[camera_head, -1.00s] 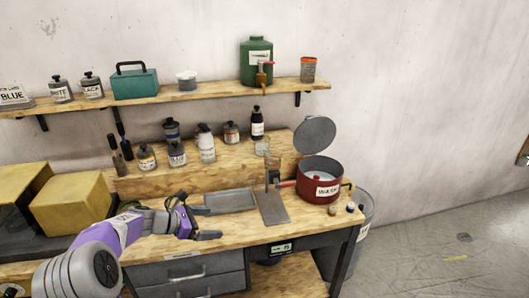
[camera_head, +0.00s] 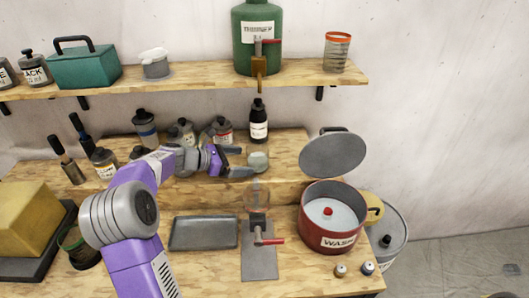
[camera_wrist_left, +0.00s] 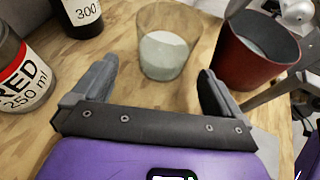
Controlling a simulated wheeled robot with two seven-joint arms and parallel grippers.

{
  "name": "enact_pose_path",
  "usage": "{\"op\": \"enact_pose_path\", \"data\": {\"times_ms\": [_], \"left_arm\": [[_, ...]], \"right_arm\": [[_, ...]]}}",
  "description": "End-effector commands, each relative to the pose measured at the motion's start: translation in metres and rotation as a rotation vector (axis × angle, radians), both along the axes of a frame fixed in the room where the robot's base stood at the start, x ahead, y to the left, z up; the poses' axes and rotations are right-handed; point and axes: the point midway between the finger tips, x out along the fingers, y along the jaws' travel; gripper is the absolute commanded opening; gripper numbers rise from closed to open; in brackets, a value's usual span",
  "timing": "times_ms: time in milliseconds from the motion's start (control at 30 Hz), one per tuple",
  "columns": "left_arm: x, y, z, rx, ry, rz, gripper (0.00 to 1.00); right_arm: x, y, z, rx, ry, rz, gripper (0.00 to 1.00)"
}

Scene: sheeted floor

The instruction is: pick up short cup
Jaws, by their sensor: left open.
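A small clear cup with a pale bottom, which looks like the short cup (camera_head: 258,161), stands on the raised wooden ledge at the back of the bench. It also shows in the left wrist view as a see-through cup (camera_wrist_left: 163,52), upright, just beyond the fingertips. My left gripper (camera_head: 240,161) is open and empty, reaching in from the left, with its fingertips close to the cup's left side. In the left wrist view the open fingers (camera_wrist_left: 158,74) point toward the cup, which lies ahead between them. My right gripper is not in view.
A red wash pot (camera_head: 318,240) with its lid raised stands to the right. A black bottle (camera_head: 259,128) is behind the cup. A RED bottle (camera_wrist_left: 15,75) stands left of my fingers. A grey tray (camera_head: 203,233) and a metal stand (camera_head: 259,265) are in front.

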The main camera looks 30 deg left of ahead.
Motion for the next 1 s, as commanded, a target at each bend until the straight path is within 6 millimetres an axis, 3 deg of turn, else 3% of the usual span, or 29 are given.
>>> {"op": "enact_pose_path", "data": {"times_ms": [500,767,1000], "left_arm": [[0.048,-0.039,-0.017,-0.001,0.001,-0.003,1.0],[0.052,-0.041,-0.018,0.0,0.0,0.0,1.0],[0.051,-0.041,-0.018,0.0,0.0,-0.001,0.65]], "right_arm": [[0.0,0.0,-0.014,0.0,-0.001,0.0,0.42],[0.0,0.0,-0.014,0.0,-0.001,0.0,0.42],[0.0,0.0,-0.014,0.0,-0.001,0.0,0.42]]}}
